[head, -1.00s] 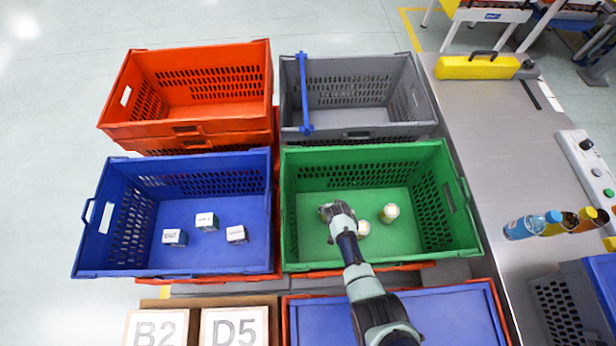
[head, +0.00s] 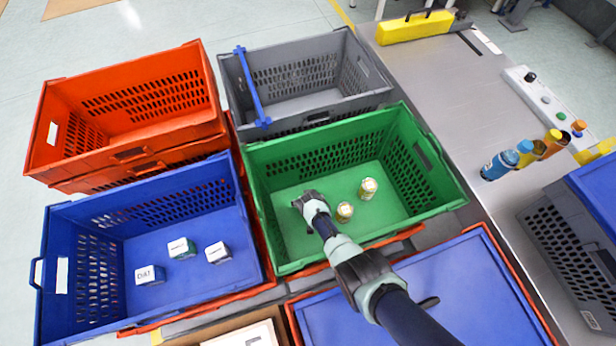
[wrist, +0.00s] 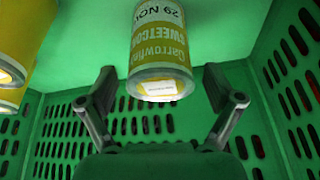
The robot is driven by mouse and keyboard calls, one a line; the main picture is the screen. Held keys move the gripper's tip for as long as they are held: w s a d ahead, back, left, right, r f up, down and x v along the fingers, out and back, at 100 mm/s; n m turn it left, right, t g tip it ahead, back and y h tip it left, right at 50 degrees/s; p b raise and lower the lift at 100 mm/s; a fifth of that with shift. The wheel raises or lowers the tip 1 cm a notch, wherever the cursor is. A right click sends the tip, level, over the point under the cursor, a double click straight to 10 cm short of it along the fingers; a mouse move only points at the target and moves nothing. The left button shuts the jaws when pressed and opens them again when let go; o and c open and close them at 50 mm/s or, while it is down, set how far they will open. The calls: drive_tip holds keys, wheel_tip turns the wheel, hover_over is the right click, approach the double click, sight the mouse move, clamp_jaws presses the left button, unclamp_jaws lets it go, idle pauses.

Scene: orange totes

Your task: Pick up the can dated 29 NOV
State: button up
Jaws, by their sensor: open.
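The can dated 29 NOV (wrist: 160,45) is at the top middle of the wrist view, its sweetcorn label reading upside down. It lies ahead of my gripper (wrist: 172,95), in line with the gap between the open, empty fingers. In the head view my gripper (head: 308,200) is inside the green tote (head: 425,205), left of two gold-and-white cans, a nearer one (head: 345,211) and a farther one (head: 368,188). Their dates are too small to read there. I cannot tell whether the dated can is one of these or hidden by my gripper.
Yellow can shapes (wrist: 15,60) stand at the left of the wrist view, cut off by the edge. The tote's slotted walls surround my gripper. A blue tote (head: 100,310) with three small labelled boxes stands left; a grey tote (head: 375,100) and an orange tote (head: 75,155) stand behind.

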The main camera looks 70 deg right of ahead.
drive_tip(key=c, duration=1.5)
drive_tip(key=shift+r, duration=0.15)
wheel_tip(320, 180, up, 20)
drive_tip(key=p, duration=1.1)
